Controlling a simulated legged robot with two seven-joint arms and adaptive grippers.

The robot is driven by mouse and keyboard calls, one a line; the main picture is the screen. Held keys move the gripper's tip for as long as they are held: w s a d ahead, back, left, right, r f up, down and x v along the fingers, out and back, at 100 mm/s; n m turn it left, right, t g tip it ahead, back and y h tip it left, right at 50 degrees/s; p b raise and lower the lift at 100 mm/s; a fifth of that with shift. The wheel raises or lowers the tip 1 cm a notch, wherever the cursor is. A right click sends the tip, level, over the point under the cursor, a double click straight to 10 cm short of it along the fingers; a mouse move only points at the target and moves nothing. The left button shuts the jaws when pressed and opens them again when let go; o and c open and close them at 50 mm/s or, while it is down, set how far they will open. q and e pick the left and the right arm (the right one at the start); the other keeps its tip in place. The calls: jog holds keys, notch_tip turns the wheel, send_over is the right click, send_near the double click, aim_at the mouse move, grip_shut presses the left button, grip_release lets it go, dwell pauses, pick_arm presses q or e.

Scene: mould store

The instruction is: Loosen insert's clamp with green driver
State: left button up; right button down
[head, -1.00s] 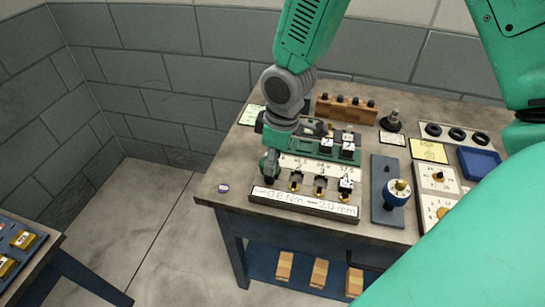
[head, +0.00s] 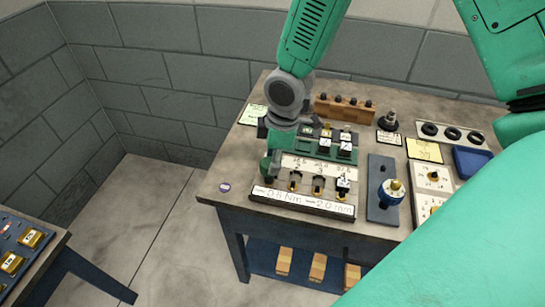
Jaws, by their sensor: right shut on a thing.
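My right gripper (head: 270,158) reaches down at the fixture's left end, shut on what looks like the green driver (head: 266,166). The driver's tip and the leftmost clamp are hidden, so I cannot tell whether they touch. My left gripper is out of view.
A wooden rack (head: 345,110) with black knobs stands behind. To the right are a dark plate with a blue-and-gold knob (head: 391,192), a dial panel (head: 433,180) and a blue tray (head: 473,164). A small purple roll (head: 224,187) lies at the front left corner.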

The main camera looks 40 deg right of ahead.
jog(key=shift+n+p, duration=1.3)
jog(key=shift+n, duration=0.2)
jog(key=shift+w+f+n, duration=0.1)
jog(key=shift+w+n, duration=0.05)
jog(key=shift+n, duration=0.25)
jog(key=shift+d, duration=0.1)
jog(key=shift+g+p, duration=0.3)
jog(key=shift+p, duration=0.05)
jog(key=shift+n+y+p, duration=0.3)
jog(key=shift+n+p, duration=0.15)
jog(key=shift+n, duration=0.15)
jog(key=n, duration=0.2)
jog(key=shift+w+n, duration=0.2)
jog(key=shift+n, duration=0.1)
jog(key=shift+r, duration=2.55)
